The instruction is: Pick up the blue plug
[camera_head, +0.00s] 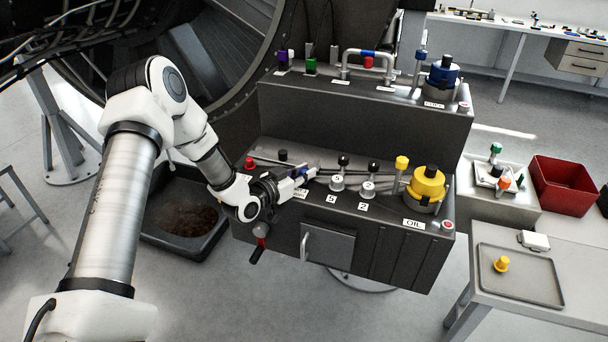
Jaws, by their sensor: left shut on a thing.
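My left gripper (299,181) reaches in from the left over the lower deck of the dark grey console (345,222). Its jaws are shut on a small blue thing, which looks like the blue plug (303,171), mostly hidden by the fingers. I cannot tell whether the plug is clear of the deck. Other blue parts stand on the upper deck: a large blue cap (440,78) and a small blue-topped post (421,56). My right gripper is not in view.
Several black-topped knobs (343,162), a yellow post (402,163) and a yellow cap (427,184) stand right of the gripper. A tray (520,276) with a yellow piece and a red bin (565,186) are at right.

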